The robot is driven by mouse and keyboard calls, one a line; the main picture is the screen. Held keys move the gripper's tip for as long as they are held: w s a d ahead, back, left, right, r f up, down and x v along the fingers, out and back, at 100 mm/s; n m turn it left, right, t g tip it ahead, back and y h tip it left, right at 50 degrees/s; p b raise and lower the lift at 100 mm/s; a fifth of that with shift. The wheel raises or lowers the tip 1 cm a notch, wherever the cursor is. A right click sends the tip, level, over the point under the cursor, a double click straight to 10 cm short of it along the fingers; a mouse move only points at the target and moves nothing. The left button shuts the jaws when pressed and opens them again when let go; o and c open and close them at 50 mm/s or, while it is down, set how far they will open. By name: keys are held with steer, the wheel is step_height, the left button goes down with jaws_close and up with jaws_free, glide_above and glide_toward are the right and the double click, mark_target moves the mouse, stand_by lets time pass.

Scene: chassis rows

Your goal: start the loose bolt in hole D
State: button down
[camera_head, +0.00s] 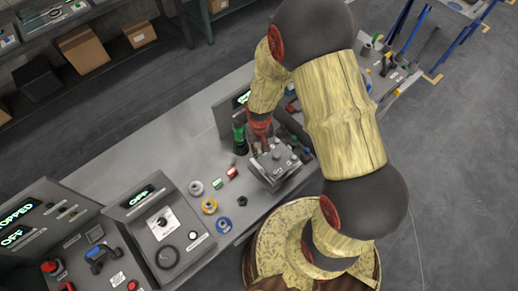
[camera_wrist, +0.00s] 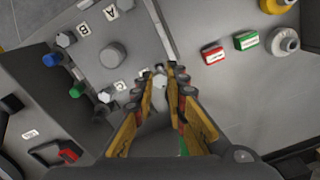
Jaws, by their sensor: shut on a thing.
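My gripper (camera_wrist: 160,84) is over the edge of a grey block, its fingers close together on a small pale bolt (camera_wrist: 160,79). The bolt's lower end is hidden, so I cannot tell whether it is in a hole. The grey block (camera_wrist: 135,35) carries a raised round boss and letters, of which A and B read clearly. Two smaller marks lie near the fingertips, and one of them may be D. Hole D itself is not clearly visible. In the head view, my gripper (camera_head: 262,143) is at the block (camera_head: 283,181), and its fingertips are too small to read.
Blue (camera_wrist: 50,60) and green (camera_wrist: 76,92) pegs stand beside the block. Red (camera_wrist: 212,54) and green (camera_wrist: 246,41) labelled pieces and a pale ring (camera_wrist: 285,42) lie on the bench. Control boxes (camera_head: 160,222) stand at lower left in the head view. Clear bench (camera_head: 130,160) lies left of the block.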

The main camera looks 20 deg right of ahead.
steer(key=shift+f+b, duration=1.1)
steer(key=shift+f, duration=0.4)
stand_by(0.3)
steer(key=m, duration=0.3)
steer(key=shift+m, duration=1)
steer(key=m, duration=0.2)
steer(key=shift+m+p, duration=0.3)
steer(key=shift+m, duration=1.3)
